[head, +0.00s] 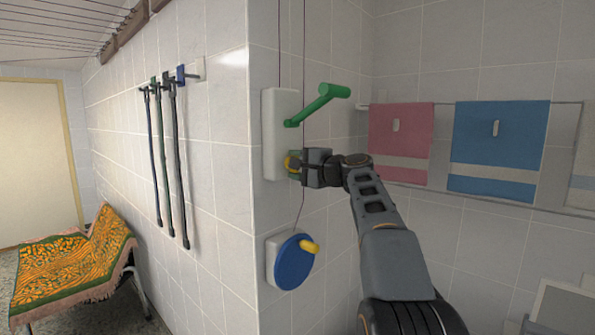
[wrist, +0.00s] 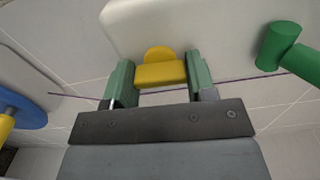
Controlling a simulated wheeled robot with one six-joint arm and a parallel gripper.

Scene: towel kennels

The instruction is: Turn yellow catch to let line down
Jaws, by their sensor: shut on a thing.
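The yellow catch (head: 290,162) is on the lower part of a white wall plate (head: 271,135). In the wrist view the yellow catch (wrist: 161,73) sits between the green fingers of my gripper (wrist: 160,85). In the head view my gripper (head: 300,165) reaches it from the right and partly hides it. The gripper is shut on the catch. A green crank handle (head: 318,102) is on the same plate above the catch; it also shows in the wrist view (wrist: 284,48). A thin dark line (head: 303,200) runs down the wall past the plate.
A blue disc with a yellow knob (head: 293,262) is mounted below the catch. Pink (head: 401,135) and blue (head: 499,140) towels hang on a rail at right. Several leads (head: 168,150) hang from hooks at left. A bench with a patterned cover (head: 75,260) stands at lower left.

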